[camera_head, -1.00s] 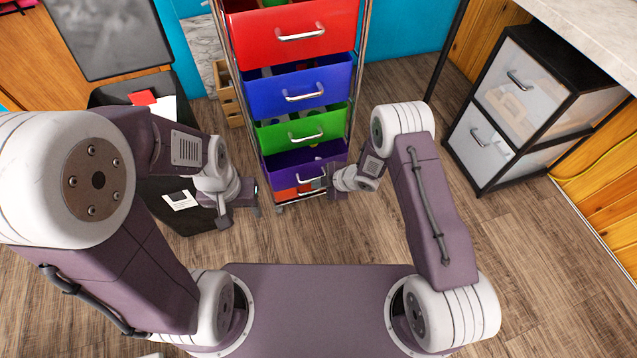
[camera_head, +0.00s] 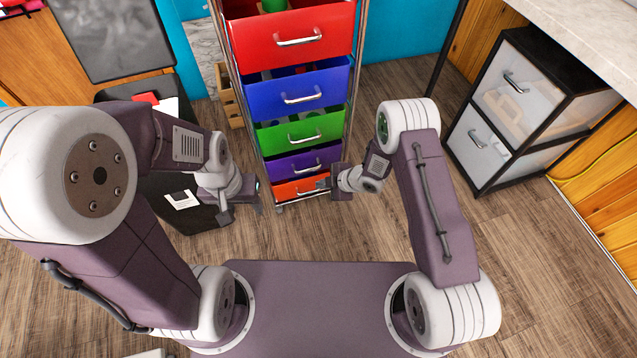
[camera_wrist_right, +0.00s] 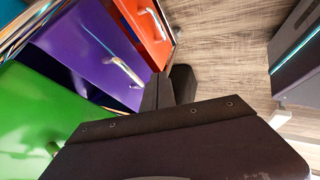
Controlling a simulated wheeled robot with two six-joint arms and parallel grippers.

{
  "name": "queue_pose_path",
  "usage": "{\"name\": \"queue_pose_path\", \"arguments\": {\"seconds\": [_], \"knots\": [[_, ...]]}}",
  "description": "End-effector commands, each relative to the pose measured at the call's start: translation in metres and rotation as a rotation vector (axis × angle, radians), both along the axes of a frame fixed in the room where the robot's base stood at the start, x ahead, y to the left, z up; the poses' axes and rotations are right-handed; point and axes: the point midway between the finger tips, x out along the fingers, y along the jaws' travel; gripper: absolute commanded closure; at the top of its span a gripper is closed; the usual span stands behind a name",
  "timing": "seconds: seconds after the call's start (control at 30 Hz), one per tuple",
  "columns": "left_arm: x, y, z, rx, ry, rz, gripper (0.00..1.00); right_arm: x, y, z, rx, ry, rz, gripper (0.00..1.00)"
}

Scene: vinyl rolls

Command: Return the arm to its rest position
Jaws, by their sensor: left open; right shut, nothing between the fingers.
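My right gripper (camera_head: 324,183) is shut and empty. It is low beside the right end of the drawer tower's bottom orange drawer (camera_head: 290,191); I cannot tell whether it touches. In the right wrist view its dark fingers (camera_wrist_right: 170,88) overlap the purple drawer (camera_wrist_right: 75,45) and the floor, with nothing between them. My left gripper (camera_head: 242,208) is open and empty, in front of the black cabinet's lower part, left of the tower. Both arms are bent forward over my base.
The tower's red drawer (camera_head: 325,48), blue drawer (camera_head: 270,95) and green drawer (camera_head: 275,132) stand out with open tops. A white drawer unit (camera_head: 482,147) stands at right. The wood floor (camera_head: 400,260) between is clear.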

Motion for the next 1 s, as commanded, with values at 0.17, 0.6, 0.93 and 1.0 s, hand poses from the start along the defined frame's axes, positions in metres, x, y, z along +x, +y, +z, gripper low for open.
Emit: {"name": "queue_pose_path", "arguments": {"seconds": [0.17,0.6,0.93,1.0], "knots": [[0.0,0.0,0.024,0.0,0.001,0.001,0.49,-0.014,-0.022,0.035,-0.001,0.002,-0.003,1.0],[0.0,0.0,0.032,0.0,0.002,0.0,0.49,-0.025,-0.037,0.051,-0.001,0.0,0.001,1.0],[0.0,0.0,0.032,0.0,0.002,0.0,0.49,0.01,-0.037,0.099,0.005,-0.11,-0.004,1.0],[0.0,0.0,0.032,0.0,0.002,0.0,0.49,0.034,-0.04,0.15,0.011,-0.206,-0.031,1.0]]}}
